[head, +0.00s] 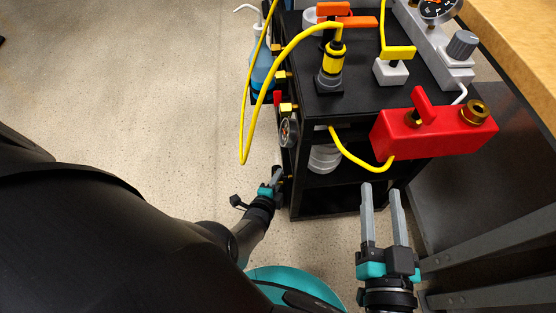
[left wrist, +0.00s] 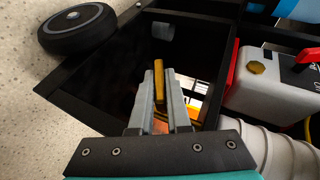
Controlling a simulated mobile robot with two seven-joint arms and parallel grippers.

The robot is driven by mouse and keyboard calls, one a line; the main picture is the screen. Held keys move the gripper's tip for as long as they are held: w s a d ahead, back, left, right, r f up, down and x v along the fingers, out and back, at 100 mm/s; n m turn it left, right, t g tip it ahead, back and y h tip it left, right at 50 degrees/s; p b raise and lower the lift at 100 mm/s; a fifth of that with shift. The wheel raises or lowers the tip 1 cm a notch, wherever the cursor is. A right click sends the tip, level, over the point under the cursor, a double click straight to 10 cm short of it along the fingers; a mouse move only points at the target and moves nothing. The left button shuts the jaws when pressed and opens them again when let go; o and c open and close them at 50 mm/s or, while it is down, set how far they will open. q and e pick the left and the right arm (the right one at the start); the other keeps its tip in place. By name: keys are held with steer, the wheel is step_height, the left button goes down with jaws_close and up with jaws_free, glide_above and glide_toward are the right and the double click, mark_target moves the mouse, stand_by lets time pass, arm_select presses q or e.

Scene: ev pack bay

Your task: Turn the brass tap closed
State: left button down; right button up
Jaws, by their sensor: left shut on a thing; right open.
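The brass tap's narrow yellow-brown handle (left wrist: 159,76) stands between my left gripper's fingers in the left wrist view, near the cart's lower frame. My left gripper (head: 278,176) is shut on it. Only the handle's upper part shows; the fingers hide the rest, and its turn angle cannot be told. In the head view the gripper is low at the cart's left side, and the tap cannot be made out. My right gripper (head: 382,189) is open and empty, in front of the cart below the red block.
The black cart (head: 345,196) carries a red block (head: 435,130), a yellow connector (head: 331,68) and loose yellow cables. A wheel (left wrist: 78,27) and a white container (left wrist: 272,83) flank the left gripper. A wooden bench (head: 520,40) borders the right. Floor at left is clear.

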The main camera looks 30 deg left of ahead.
stand_by(0.5)
arm_select(q)
steer(key=c, duration=0.9)
jaws_free()
